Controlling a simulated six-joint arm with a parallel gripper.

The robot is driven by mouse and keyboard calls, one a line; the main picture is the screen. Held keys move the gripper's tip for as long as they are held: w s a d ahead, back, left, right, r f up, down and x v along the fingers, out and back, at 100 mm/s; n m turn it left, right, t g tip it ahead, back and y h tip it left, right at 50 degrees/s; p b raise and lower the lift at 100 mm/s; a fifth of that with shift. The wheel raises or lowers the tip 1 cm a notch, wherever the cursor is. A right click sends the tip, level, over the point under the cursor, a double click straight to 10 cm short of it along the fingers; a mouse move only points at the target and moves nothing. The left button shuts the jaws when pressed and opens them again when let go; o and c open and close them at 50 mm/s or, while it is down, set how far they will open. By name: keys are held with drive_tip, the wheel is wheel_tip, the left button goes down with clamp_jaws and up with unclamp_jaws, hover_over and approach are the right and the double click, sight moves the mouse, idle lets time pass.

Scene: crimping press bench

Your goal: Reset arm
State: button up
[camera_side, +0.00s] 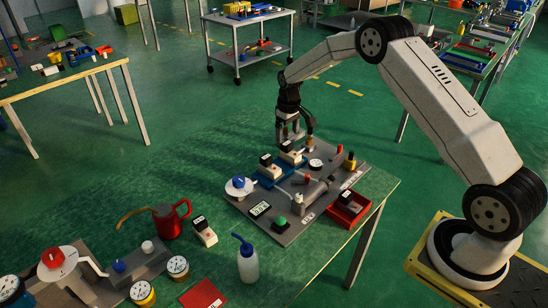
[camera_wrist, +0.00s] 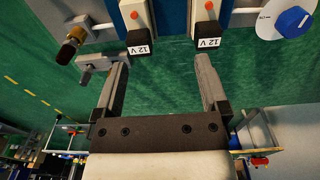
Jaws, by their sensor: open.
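My gripper (camera_side: 293,136) hangs from my bent arm above the far edge of the grey press board (camera_side: 243,205). In the wrist view my gripper (camera_wrist: 164,72) has its two fingers wide apart with nothing between them. Two white blocks with dark tops and "12 V" labels, one (camera_side: 268,168) left and one (camera_side: 291,154) right, sit in a blue holder on the board. In the wrist view the blocks (camera_wrist: 138,32) (camera_wrist: 207,30) show beyond the fingertips, each with a red button. The fingers look apart from them.
The board carries a white disc with a blue knob (camera_side: 239,183), a green button (camera_side: 281,222) and a yellow-black post (camera_side: 350,161). A red tray (camera_side: 348,213) holds another block. A red jug (camera_side: 171,220) and a white bottle (camera_side: 247,262) stand on the near bench.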

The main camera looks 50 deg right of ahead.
drive_tip(key=s+a+r, duration=0.3)
drive_tip(key=s+a, duration=0.2)
drive_tip(key=s, duration=0.4)
drive_tip(key=s+a+r+t, duration=0.1)
drive_tip(key=s+a+r, duration=0.2)
drive_tip(key=s, duration=0.6)
drive_tip(key=s+a+r+t, duration=0.1)
drive_tip(key=s+a+r, duration=0.2)
drive_tip(key=s+a, duration=0.4)
drive_tip(key=s, duration=0.2)
drive_tip(key=shift+s, duration=0.35)
drive_tip(key=shift+c, duration=0.2)
